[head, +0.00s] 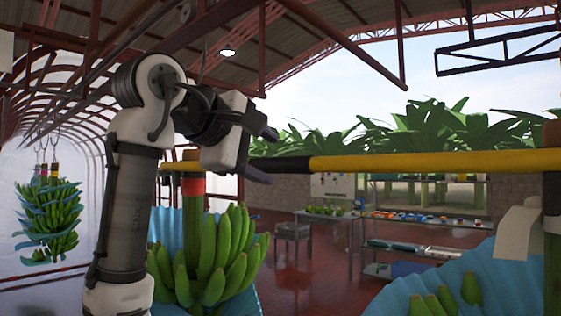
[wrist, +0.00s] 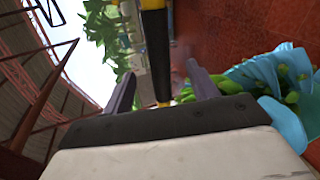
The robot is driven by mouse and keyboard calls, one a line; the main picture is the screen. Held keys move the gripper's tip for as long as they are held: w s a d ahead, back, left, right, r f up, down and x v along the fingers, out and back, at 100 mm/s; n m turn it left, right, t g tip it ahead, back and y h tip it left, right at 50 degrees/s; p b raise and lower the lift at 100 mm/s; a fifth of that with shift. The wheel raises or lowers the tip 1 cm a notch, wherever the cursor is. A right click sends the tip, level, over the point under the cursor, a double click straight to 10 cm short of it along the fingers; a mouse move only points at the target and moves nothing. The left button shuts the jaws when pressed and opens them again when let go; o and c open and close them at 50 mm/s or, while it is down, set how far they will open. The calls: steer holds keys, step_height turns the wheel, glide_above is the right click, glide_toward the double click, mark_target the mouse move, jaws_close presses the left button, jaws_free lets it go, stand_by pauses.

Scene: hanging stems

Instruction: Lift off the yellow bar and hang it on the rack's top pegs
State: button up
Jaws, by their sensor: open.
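The yellow bar (head: 430,162) runs level across the head view, with a black sleeve (head: 282,164) near my gripper. Its left part (head: 172,166) shows again at the left stem, and its right end reaches the right stem (head: 552,225). My gripper (head: 266,156) is open, its fingers one above the other near the black sleeve. In the wrist view, the yellow bar (wrist: 157,50) runs from the top edge to a spot between the open fingers of my gripper (wrist: 163,88). Contact cannot be told. I cannot make out the rack's pegs.
A green banana bunch (head: 212,262) hangs on the left stem below my gripper, with blue wrap around it. More blue wrap (head: 480,265) and bananas are at lower right. Another bunch (head: 48,215) hangs far left. A table (head: 335,217) and shelves stand behind on the red floor.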

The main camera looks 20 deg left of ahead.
mark_target(275, 161)
steer(key=p+x, duration=0.2)
steer(key=x, duration=0.2)
steer(key=shift+w+a+p, duration=0.1)
steer(key=shift+w+p, duration=0.25)
steer(key=shift+w, duration=0.15)
steer(key=shift+w+f, duration=0.15)
steer(key=shift+w, duration=0.2)
steer(key=shift+c, duration=0.2)
steer(key=shift+s, duration=0.1)
steer(key=c, duration=1.2)
